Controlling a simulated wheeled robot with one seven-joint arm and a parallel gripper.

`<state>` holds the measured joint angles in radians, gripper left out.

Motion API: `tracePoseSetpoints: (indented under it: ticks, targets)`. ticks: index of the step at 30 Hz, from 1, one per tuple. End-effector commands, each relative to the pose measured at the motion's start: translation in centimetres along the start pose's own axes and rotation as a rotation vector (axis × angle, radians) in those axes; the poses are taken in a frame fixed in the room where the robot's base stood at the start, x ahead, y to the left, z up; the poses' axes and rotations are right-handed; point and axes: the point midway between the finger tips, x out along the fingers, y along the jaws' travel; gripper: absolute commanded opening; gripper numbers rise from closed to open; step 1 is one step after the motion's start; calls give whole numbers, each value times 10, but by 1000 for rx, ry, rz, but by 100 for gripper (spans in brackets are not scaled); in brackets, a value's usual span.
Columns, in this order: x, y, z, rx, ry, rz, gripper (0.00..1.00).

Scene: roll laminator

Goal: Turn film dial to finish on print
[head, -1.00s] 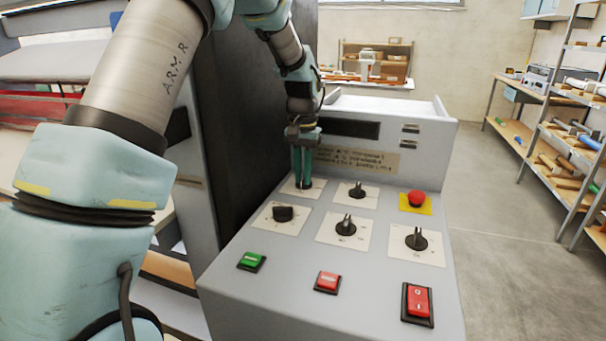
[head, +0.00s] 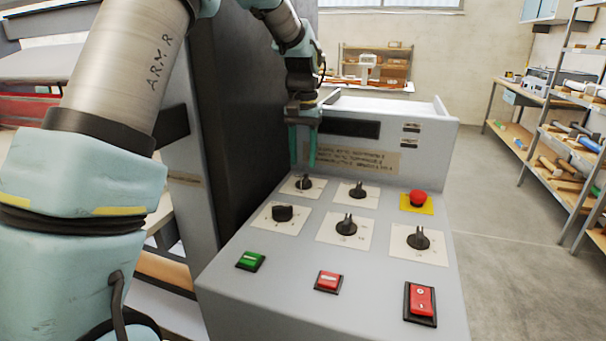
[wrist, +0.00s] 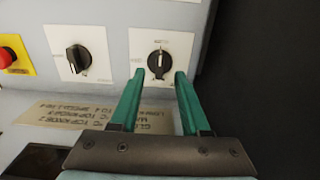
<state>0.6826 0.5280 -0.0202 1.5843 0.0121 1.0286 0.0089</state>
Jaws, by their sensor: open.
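My gripper (head: 303,163) is open and empty, just above the back-left dial (head: 303,183) of the sloped grey panel. In the wrist view this black dial (wrist: 158,64) shows between and just beyond the two green fingers (wrist: 160,76), which do not touch it. Its grip bar stands nearly upright in that picture, on a white plate whose markings are too small to read. I cannot tell from the lettering which dial is the film dial. Other black dials are the back-middle one (head: 357,189), front-left one (head: 283,213), front-middle one (head: 346,226) and right one (head: 418,239).
A red mushroom button (head: 418,197) is at the back right. A green button (head: 251,260), a red button (head: 328,281) and a red rocker switch (head: 420,301) line the front. A dark upright wall (head: 240,110) stands close left of the dials. A label plate (head: 365,162) is behind them.

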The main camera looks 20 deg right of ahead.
Motion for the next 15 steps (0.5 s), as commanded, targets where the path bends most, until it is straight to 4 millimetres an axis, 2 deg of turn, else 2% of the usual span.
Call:
tracePoseSetpoints:
  ticks: [7, 15]
  targets:
    - [-42, 0, -1, 0, 4, 0, 46]
    - [-58, 0, 0, 0, -1, 0, 46]
